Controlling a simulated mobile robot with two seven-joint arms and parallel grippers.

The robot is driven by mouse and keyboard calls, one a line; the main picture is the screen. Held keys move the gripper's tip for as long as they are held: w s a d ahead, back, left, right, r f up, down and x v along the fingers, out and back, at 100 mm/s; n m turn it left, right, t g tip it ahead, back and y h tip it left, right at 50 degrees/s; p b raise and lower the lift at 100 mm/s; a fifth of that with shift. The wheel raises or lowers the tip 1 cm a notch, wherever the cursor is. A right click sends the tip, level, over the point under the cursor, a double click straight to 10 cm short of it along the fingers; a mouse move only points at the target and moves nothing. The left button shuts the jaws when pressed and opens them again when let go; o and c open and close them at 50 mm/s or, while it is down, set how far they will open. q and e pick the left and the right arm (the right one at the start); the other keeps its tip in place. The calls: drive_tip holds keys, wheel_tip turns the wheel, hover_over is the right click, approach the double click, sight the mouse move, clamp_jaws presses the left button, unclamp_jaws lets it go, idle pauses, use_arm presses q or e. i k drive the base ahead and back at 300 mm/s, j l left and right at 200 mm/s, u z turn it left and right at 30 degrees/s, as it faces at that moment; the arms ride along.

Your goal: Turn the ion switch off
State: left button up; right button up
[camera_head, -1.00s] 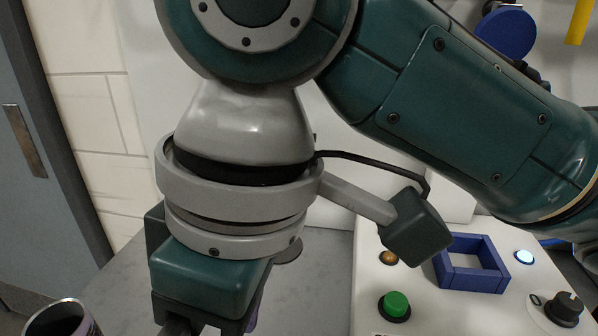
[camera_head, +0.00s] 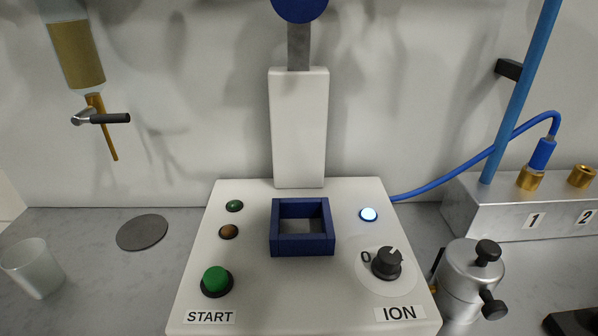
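The ION switch (camera_head: 386,263) is a black rotary knob on a round pale dial at the front right of the white machine (camera_head: 258,290). A "0" mark is printed left of the knob, and the label "ION" (camera_head: 399,313) is in front of it. The knob's white pointer line seems to point up and slightly right, away from the "0". A lamp (camera_head: 369,214) behind the knob glows bluish white. Neither of my grippers is in view now.
A green START button (camera_head: 215,281) and a blue square frame (camera_head: 303,228) share the panel. A metal canister (camera_head: 470,280) stands close to its right. A blue cable (camera_head: 450,168) runs to a numbered metal block (camera_head: 530,208). A cup (camera_head: 35,268) stands at left.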

sight(386, 267)
drive_tip(key=l+u, duration=0.4)
drive_tip(key=k+l+u, duration=0.1)
drive_tip(key=l+u, duration=0.15)
drive_tip(key=u, duration=0.2)
drive_tip(key=k+l+u, duration=0.15)
drive_tip(key=u, duration=0.25)
drive_tip(key=k+l+u, duration=0.2)
drive_tip(key=l+u, duration=0.2)
